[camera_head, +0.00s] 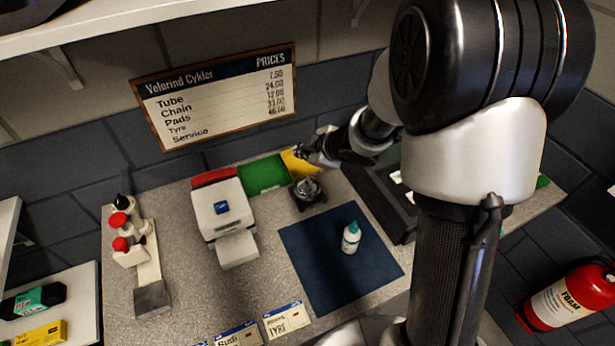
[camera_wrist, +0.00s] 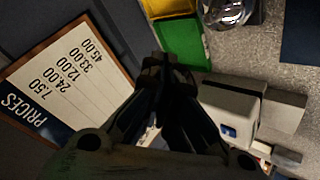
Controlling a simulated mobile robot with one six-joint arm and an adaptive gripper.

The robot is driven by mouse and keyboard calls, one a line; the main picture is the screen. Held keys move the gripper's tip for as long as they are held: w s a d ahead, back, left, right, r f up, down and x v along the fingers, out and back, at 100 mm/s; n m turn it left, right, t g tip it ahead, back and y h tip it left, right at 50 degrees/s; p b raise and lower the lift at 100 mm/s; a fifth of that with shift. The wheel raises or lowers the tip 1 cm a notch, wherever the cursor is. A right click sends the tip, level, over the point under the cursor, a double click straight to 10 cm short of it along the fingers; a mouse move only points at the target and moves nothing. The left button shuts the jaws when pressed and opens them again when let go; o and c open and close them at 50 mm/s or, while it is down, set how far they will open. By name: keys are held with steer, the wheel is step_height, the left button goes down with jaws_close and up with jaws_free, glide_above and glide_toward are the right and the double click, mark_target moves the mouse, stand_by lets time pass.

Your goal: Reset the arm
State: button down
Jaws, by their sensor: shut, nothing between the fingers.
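My gripper (camera_head: 303,153) is at the end of my arm, above the back of the bench near the yellow bin. In the wrist view its dark fingers (camera_wrist: 163,68) come together at the tips and hold nothing. Part of my arm stands large at the right of the head view and hides some of the bench behind it.
A fire extinguisher (camera_head: 570,296) is at right.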

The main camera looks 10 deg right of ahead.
steer(key=shift+r, duration=0.1)
stand_by(0.3)
steer(key=s+d+r+m+h+b, duration=0.2)
steer(key=s+d+r+m+h, duration=0.5)
steer(key=s+r, duration=0.45)
steer(key=s+a+m+g+y, duration=0.1)
steer(key=s+a+m, duration=0.2)
steer(key=s, duration=0.7)
steer(key=s+a+m+g+y, duration=0.2)
steer(key=s+a+m, duration=0.1)
steer(key=s, duration=0.8)
steer(key=shift+m+g+b, duration=0.3)
steer(key=shift+b, duration=0.05)
